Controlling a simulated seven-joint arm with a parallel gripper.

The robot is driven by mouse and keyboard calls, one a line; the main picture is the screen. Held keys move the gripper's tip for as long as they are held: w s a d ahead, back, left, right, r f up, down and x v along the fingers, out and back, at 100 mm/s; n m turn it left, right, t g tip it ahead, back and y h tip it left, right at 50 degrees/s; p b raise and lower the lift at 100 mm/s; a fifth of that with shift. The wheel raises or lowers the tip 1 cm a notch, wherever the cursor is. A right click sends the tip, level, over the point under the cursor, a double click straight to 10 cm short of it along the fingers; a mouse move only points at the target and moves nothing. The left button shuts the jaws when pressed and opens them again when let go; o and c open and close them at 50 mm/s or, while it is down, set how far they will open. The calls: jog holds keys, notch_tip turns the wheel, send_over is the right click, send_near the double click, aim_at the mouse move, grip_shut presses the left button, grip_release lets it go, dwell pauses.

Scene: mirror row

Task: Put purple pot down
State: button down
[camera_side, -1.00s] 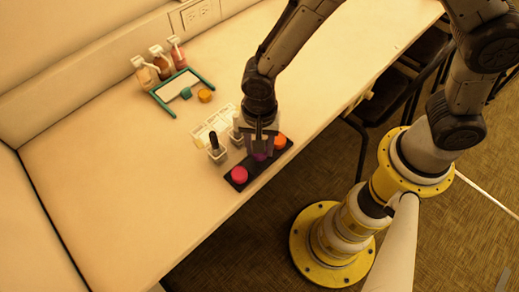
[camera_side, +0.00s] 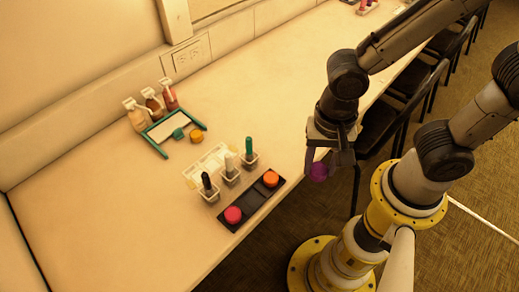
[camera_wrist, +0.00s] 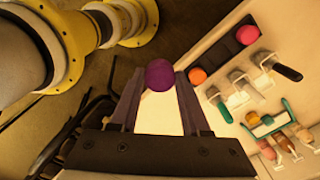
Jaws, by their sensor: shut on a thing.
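The purple pot (camera_side: 319,172) is a small round pot held between the fingertips of my gripper (camera_side: 322,155). In the side view it is in the air to the right of the dark tray (camera_side: 228,222), at or past the table's front edge. The wrist view shows the purple pot (camera_wrist: 160,75) at the tips of my shut gripper (camera_wrist: 160,85). The tray holds a pink pot (camera_side: 233,215) at its near left end and an orange pot (camera_side: 271,179) at its far right end. The middle of the tray is bare.
Behind the tray stand several small holders with upright tools, such as a green-handled one (camera_side: 249,147). A teal frame (camera_side: 165,150), a yellow pot (camera_side: 197,135) and several bottles (camera_side: 152,103) are further back. The table's left part is clear. Chairs (camera_side: 375,130) stand beside the table.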

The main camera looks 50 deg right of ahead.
jog(key=shift+r, duration=0.2)
jog(key=w+a+r+n, duration=0.1)
jog(key=w+a+r, duration=0.25)
jog(key=w, duration=0.25)
jog(key=m, duration=0.1)
send_over(185, 146)
jog(key=s, duration=0.1)
notch_tip(185, 146, down, 12)
jog(key=shift+s+d+f, duration=0.1)
jog(key=shift+d+f, duration=0.05)
jog(key=shift+f, duration=0.1)
jog(key=shift+w+a+f, duration=0.25)
jog(key=shift+w+f, duration=0.4)
jog(key=shift+f, duration=1.6)
jog(key=shift+f, duration=0.15)
